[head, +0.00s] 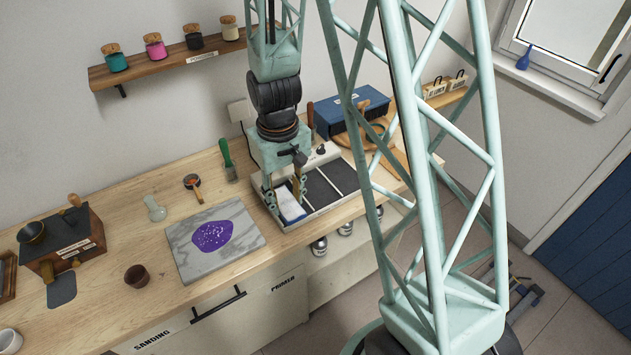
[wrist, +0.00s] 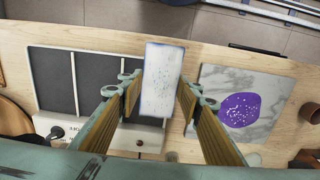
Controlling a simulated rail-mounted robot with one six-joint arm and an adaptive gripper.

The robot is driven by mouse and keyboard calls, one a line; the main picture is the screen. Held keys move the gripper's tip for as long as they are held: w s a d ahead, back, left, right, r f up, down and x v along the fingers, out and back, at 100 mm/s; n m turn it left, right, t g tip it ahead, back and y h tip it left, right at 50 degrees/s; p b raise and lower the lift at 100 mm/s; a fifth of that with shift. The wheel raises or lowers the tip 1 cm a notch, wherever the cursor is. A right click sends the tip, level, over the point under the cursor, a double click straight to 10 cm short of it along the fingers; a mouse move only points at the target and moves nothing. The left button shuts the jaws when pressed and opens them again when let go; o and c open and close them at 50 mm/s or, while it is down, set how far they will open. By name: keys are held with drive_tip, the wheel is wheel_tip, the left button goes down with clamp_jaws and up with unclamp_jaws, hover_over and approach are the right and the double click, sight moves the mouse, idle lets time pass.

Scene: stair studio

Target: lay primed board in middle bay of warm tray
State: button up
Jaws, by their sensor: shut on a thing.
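The primed board is a white, speckled rectangle with blue edges (head: 290,206); it also shows in the wrist view (wrist: 162,80). My gripper (head: 285,196) is shut on it, with one finger at each side; both fingers show in the wrist view (wrist: 158,95). The warm tray (head: 312,213) is pale with dark bays split by light dividers. In the head view the board is at the tray's left end, over the left bay area, with the middle and right bays (head: 346,178) dark and empty. I cannot tell how high the board is above the tray.
A marble slab with a purple patch (head: 190,262) lies left of the tray. A blue box (head: 345,116) stands behind the tray. The tray lies near the bench's front edge.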

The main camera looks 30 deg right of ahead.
hover_over(315, 188)
drive_tip(key=a, duration=0.1)
drive_tip(key=shift+s+a+f+p, duration=0.1)
drive_tip(key=shift+s+f+p, duration=0.3)
drive_tip(key=shift+f, duration=0.2)
drive_tip(key=shift+w+d, duration=0.3)
drive_tip(key=shift+d, duration=0.3)
drive_tip(key=shift+f, duration=1.85)
drive_tip(key=shift+f, duration=0.15)
drive_tip(key=o, duration=0.8)
drive_tip(key=shift+o, duration=0.2)
drive_tip(key=shift+r, duration=0.2)
